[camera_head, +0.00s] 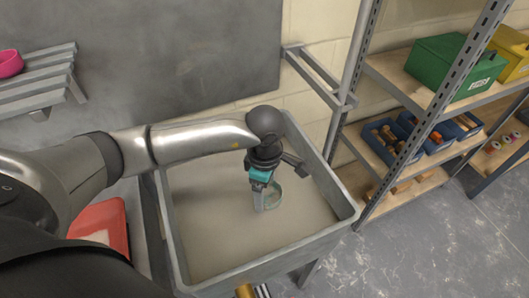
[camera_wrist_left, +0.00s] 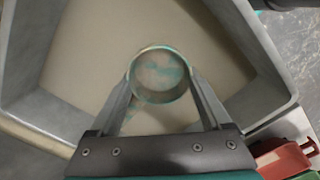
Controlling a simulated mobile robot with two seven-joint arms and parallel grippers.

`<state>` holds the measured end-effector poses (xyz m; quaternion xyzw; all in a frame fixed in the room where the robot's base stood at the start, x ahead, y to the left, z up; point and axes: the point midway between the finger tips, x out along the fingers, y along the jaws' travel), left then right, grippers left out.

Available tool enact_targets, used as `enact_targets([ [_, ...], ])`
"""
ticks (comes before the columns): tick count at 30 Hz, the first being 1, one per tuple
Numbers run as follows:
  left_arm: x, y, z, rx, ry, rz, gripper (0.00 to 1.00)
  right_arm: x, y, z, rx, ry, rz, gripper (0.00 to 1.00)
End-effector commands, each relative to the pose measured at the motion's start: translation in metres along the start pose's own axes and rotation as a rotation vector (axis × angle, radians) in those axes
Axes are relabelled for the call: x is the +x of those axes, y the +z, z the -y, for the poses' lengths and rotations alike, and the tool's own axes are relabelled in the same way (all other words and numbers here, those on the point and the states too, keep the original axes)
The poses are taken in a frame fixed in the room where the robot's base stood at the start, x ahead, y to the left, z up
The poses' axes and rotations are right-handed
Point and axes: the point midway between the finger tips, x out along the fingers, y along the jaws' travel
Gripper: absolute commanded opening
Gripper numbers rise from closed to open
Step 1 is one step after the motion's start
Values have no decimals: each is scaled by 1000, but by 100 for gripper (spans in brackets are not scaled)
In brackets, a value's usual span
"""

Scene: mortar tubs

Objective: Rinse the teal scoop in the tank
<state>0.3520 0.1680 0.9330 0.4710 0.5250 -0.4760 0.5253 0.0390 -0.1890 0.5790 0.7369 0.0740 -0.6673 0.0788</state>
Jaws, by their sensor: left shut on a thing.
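The teal scoop (camera_wrist_left: 160,75) shows in the left wrist view as a round cup, with teal patches showing between greyish film. My left gripper (camera_wrist_left: 163,98) is shut on it, one finger at each side. In the head view the scoop (camera_head: 268,197) hangs below my left gripper (camera_head: 262,182), inside the outline of the tank. The tank (camera_head: 338,195) is a grey rectangular basin holding murky beige liquid. The scoop's lower part looks at or in the liquid; I cannot tell how deep.
A red tub (camera_head: 118,232) stands left of the tank. A metal shelf unit (camera_head: 395,72) with a green box (camera_head: 445,68) and blue bins (camera_head: 385,140) stands to the right. A slatted wall rack (camera_head: 40,82) holds a pink bowl (camera_head: 10,64).

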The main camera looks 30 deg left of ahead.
Motion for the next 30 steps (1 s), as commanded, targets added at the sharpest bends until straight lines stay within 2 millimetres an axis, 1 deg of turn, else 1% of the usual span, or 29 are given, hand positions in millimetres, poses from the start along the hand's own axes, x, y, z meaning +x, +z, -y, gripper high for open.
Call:
enact_targets([
  [1,-6,0,-5,-107,1,1,20,-8,-1,0,0,0,0,50],
  [21,-29,-18,-50,-1572,5,1,20,-60,-2,-1,2,0,7,50],
  [25,-32,-21,-56,-1784,7,1,20,-66,-2,-1,2,0,8,50],
  [27,-32,-22,-58,-1866,7,1,20,-69,-2,-1,2,0,8,50],
  [30,-33,-23,-60,-1944,8,2,20,-70,-2,-1,2,0,9,50],
])
